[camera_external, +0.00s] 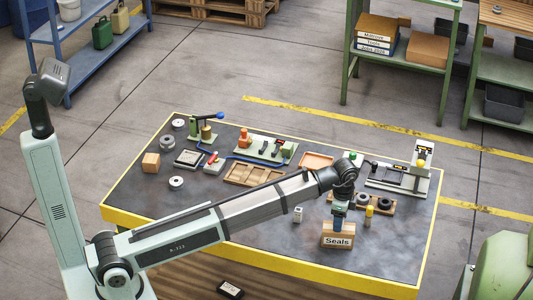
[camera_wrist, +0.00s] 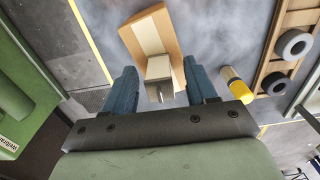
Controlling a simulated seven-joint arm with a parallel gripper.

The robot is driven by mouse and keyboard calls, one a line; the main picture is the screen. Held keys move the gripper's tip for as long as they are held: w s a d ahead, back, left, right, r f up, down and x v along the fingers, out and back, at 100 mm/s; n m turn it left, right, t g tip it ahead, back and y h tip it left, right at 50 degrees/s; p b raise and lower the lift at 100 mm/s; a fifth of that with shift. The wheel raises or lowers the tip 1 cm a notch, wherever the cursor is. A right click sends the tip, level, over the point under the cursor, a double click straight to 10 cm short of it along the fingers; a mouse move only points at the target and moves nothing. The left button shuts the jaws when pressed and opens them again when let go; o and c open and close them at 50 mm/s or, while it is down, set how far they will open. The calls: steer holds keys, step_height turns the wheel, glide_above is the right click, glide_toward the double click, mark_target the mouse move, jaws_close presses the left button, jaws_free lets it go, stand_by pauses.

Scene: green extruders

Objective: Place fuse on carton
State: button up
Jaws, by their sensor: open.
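The carton (camera_external: 337,240) is a small brown box labelled "Seals" near the table's front edge. In the wrist view the carton (camera_wrist: 132,42) shows a pale tape strip along it. A pale block with a grey metal end, apparently the fuse (camera_wrist: 158,68), stands over the carton between my fingers. I cannot tell whether it touches the carton. My gripper (camera_wrist: 162,84) is open, with one blue finger on each side of the block. In the external view my gripper (camera_external: 339,222) points down just above the carton, and its fingers hide the fuse.
A small white block (camera_external: 298,214) stands left of the carton. Bare table (camera_external: 265,232) lies further left.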

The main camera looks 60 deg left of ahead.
step_height(320, 180, up, 12)
steer(key=shift+r, duration=0.15)
stand_by(0.5)
